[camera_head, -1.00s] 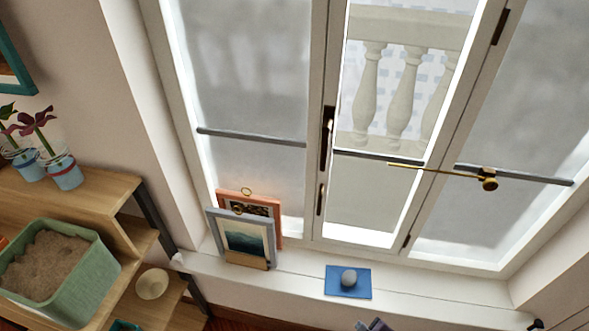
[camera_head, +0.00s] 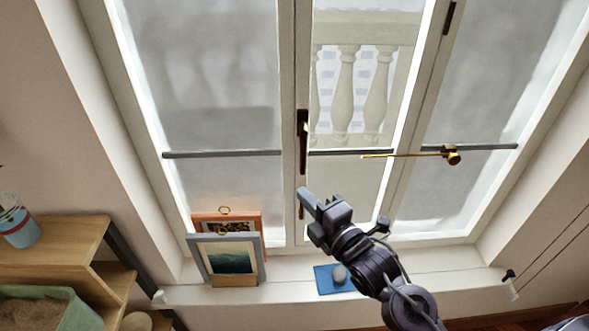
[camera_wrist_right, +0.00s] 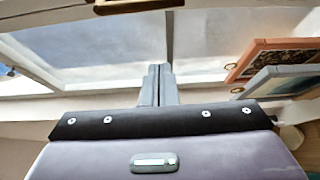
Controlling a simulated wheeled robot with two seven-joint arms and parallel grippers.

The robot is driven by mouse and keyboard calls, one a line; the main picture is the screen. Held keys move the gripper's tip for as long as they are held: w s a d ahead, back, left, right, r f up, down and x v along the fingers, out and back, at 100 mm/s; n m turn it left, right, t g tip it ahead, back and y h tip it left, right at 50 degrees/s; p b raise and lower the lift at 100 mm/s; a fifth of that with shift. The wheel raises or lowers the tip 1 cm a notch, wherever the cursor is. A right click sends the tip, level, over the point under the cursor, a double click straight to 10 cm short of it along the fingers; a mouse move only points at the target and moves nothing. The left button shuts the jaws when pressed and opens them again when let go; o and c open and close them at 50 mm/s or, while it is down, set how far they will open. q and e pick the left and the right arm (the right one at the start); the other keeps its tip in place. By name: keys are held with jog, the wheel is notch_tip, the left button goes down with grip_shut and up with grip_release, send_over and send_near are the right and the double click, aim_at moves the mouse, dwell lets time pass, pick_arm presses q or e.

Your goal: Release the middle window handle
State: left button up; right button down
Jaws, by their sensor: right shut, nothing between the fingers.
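The middle window has a dark upright handle (camera_head: 302,128) on the frame post between the left and middle panes. A smaller dark fitting (camera_head: 300,203) sits lower on the same post. My right gripper (camera_head: 308,198) reaches up from the lower right, its tip in front of the post near the lower fitting and below the handle in the picture. Whether it touches anything there cannot be told. In the right wrist view its fingers (camera_wrist_right: 158,85) are together and empty. My left gripper is not in view.
A brass rod with a knob (camera_head: 451,155) crosses the window at the right. Two picture frames (camera_head: 228,260) stand on the sill at left. A grey stone (camera_head: 339,273) lies on a blue mat (camera_head: 323,281), partly behind my arm. A wooden shelf (camera_head: 60,239) stands at far left.

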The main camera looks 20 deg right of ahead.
jog(key=shift+d, duration=0.1)
jog(key=p+x, duration=0.4)
jog(key=x, duration=0.7)
jog(key=d+p, duration=0.1)
jog(key=d, duration=0.1)
jog(key=s+d+p, duration=0.1)
jog(key=d, duration=0.1)
jog(key=shift+s+d, duration=0.1)
